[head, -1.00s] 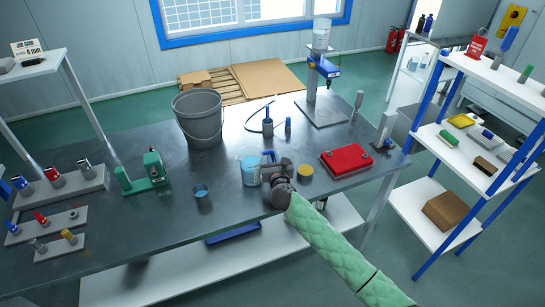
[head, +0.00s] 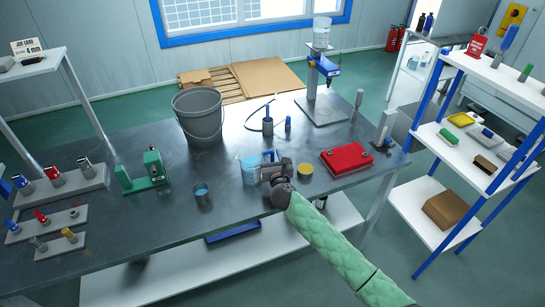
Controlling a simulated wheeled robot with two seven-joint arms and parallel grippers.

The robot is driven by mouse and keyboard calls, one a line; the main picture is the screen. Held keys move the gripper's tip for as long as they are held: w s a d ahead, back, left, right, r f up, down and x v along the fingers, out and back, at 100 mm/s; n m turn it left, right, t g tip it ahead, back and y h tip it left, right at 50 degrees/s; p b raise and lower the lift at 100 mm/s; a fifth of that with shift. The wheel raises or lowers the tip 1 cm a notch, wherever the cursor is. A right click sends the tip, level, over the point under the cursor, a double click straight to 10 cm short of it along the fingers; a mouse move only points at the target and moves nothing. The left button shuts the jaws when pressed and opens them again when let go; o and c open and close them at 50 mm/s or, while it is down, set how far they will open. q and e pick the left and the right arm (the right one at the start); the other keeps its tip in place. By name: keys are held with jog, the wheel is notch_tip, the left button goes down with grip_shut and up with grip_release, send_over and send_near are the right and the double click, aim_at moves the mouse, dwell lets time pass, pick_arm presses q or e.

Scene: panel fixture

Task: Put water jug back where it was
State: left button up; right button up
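The water jug (head: 249,171), light blue and translucent with a blue handle (head: 268,156), stands upright on the dark workbench near its front edge. My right gripper (head: 272,172) is at the jug's right side, by the handle. Its fingers are small and partly hidden by the gripper body, so I cannot tell whether they are closed on the handle. A small cup (head: 202,193) with blue liquid stands to the left of the jug. My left gripper is not in view.
The workbench (head: 150,225) also holds a grey bucket (head: 199,118), a green clamp-like tool (head: 146,172), a red case (head: 346,159), a yellow-topped tin (head: 305,171) and a dispenser stand (head: 323,70). A white shelf unit (head: 440,160) stands at right.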

jog(key=shift+s+f, duration=0.15)
jog(key=shift+s, duration=0.45)
jog(key=s, duration=0.2)
jog(key=s+b, duration=0.1)
jog(key=shift+d, duration=0.25)
jog(key=s, duration=0.2)
jog(key=s+b, duration=0.1)
jog(key=s, duration=0.3)
jog(key=shift+s+d, duration=0.35)
jog(key=shift+d, duration=0.05)
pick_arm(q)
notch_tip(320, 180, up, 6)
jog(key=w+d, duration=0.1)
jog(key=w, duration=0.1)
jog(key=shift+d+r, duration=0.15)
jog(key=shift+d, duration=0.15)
pick_arm(e)
jog(key=shift+s+d+r, duration=0.1)
jog(key=shift+s+r, duration=0.1)
jog(key=shift+s, duration=0.3)
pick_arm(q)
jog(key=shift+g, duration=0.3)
